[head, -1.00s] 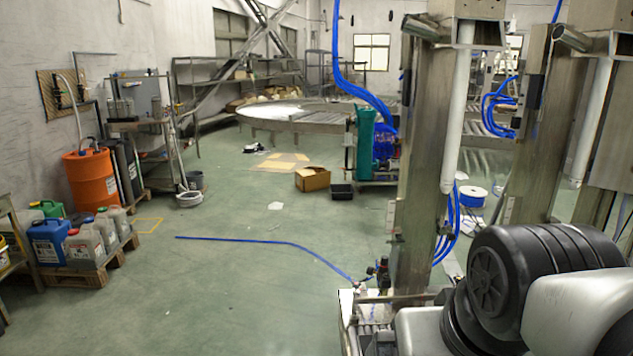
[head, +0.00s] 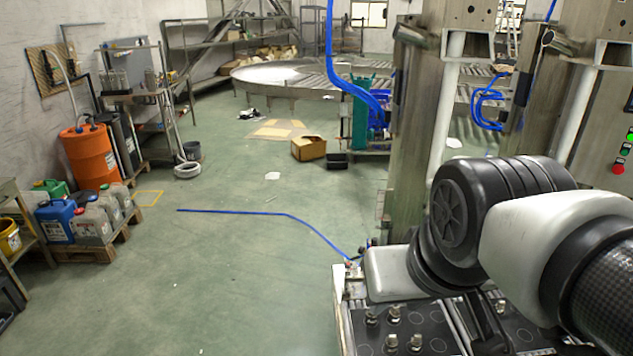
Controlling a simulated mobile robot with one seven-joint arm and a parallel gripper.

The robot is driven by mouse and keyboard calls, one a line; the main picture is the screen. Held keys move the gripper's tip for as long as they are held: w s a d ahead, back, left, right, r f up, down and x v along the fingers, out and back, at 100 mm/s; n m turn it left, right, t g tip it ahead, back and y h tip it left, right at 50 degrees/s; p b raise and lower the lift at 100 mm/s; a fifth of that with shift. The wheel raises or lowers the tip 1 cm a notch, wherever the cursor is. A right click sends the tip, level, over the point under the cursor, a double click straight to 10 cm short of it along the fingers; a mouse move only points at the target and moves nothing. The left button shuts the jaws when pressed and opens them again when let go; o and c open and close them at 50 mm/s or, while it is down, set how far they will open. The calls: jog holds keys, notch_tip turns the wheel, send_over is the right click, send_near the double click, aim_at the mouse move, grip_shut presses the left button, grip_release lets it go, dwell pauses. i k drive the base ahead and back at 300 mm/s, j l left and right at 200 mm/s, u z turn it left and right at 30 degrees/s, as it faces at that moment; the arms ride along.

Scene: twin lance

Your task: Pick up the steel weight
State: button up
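Several small shiny metal pieces, which look like steel weights (head: 393,314), stand on a dark-topped bench (head: 350,325) at the bottom of the head view. More of them show near the lower edge, and I cannot tell which one the task means. My arm reaches in from the right, over the bench. A dark part at its lower end looks like my gripper (head: 487,325), just right of the metal pieces. Its fingertips are not clear, so I cannot tell whether it is open or holding anything.
Tall steel posts (head: 415,130) and a blue hose (head: 335,70) rise behind the bench. A blue line (head: 240,212) lies on the open green floor. Jugs on a pallet (head: 95,250) and an orange drum (head: 90,158) stand left. A cardboard box (head: 308,148) sits farther back.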

aim_at(394, 314)
jog(key=j+u, duration=0.5)
jog(key=i+j+u, duration=0.15)
jog(key=i+j, duration=0.15)
jog(key=j, duration=0.2)
jog(key=i+j+u, duration=0.1)
jog(key=i+j, duration=0.2)
jog(key=j, duration=0.15)
jog(key=i+j+z, duration=0.2)
jog(key=i, duration=0.2)
jog(key=i+z, duration=0.25)
jog(key=i, duration=0.2)
jog(key=i+j+z, duration=0.2)
jog(key=i+z, duration=0.4)
jog(key=i+j+z, duration=0.1)
jog(key=i+z, duration=0.3)
jog(key=i+j+z, duration=0.4)
jog(key=i+l+z, duration=0.1)
jog(key=z, duration=0.3)
jog(key=i+z, duration=0.2)
jog(key=z, duration=0.2)
jog(key=i+z, duration=0.15)
jog(key=z, duration=0.3)
jog(key=i+j+z, duration=0.1)
jog(key=z, duration=0.3)
jog(key=i+j+z, duration=0.1)
jog(key=i+z, duration=0.2)
jog(key=k, duration=0.05)
